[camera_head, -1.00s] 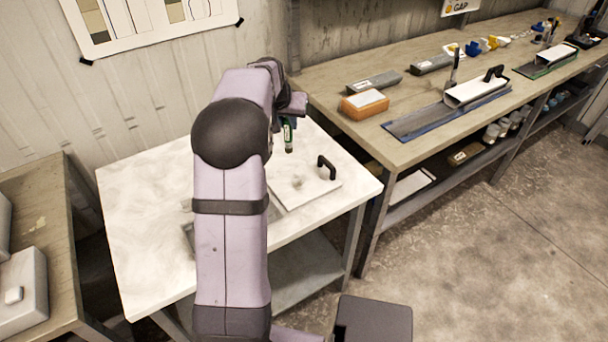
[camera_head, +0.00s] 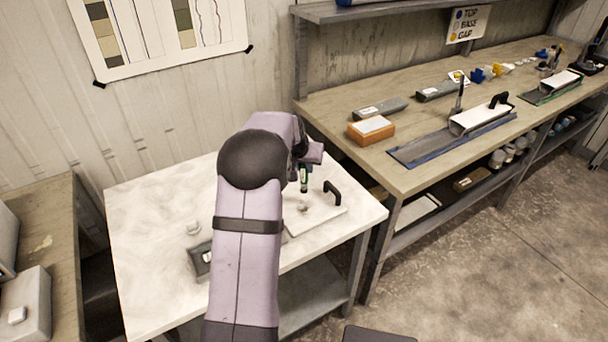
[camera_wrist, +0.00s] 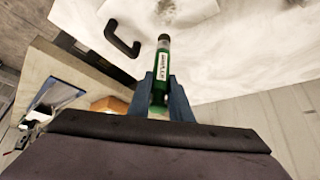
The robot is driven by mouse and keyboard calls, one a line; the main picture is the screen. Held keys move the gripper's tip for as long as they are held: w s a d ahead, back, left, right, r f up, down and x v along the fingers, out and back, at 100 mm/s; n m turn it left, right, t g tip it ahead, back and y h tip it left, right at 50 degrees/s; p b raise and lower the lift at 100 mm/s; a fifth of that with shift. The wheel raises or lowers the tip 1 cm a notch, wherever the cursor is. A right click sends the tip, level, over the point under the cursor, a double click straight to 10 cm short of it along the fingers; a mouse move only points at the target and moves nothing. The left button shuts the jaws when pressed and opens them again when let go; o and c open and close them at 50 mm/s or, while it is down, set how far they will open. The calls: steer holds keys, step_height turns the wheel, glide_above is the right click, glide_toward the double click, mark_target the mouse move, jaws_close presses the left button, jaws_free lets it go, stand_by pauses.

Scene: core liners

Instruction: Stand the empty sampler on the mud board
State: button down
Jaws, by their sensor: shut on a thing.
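The sampler is a slim green tube with a white label and a dark end (camera_head: 304,180); it also shows in the wrist view (camera_wrist: 161,70). My gripper (camera_wrist: 163,88) is shut on it, one blue-grey finger on each side. In the head view the tube hangs about upright below my gripper (camera_head: 304,164). The mud board (camera_head: 320,217) is a white slab with a black handle (camera_head: 332,191) and a small greyish lump (camera_head: 303,208) on it. The sampler's lower end appears just beyond the lump; I cannot tell whether it touches the board.
The board lies on a white-topped table (camera_head: 150,250). A dark tray (camera_head: 200,262), partly behind my arm, and a small pale item (camera_head: 193,228) lie to the left. A wooden bench (camera_head: 400,165) at the right holds an orange-sided block (camera_head: 370,130) and grey boxes.

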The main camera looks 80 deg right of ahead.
mark_target(303, 173)
steer(key=shift+f+p, duration=0.4)
steer(key=shift+f, duration=1.45)
steer(key=shift+f, duration=0.2)
steer(key=c, duration=1.6)
jaws_free()
steer(key=shift+r, duration=0.15)
steer(key=shift+a+r, duration=0.1)
steer(key=shift+r, duration=0.05)
steer(key=b+v, duration=0.2)
steer(key=v, duration=0.9)
steer(key=shift+a+r, duration=0.2)
steer(key=shift+r, duration=0.15)
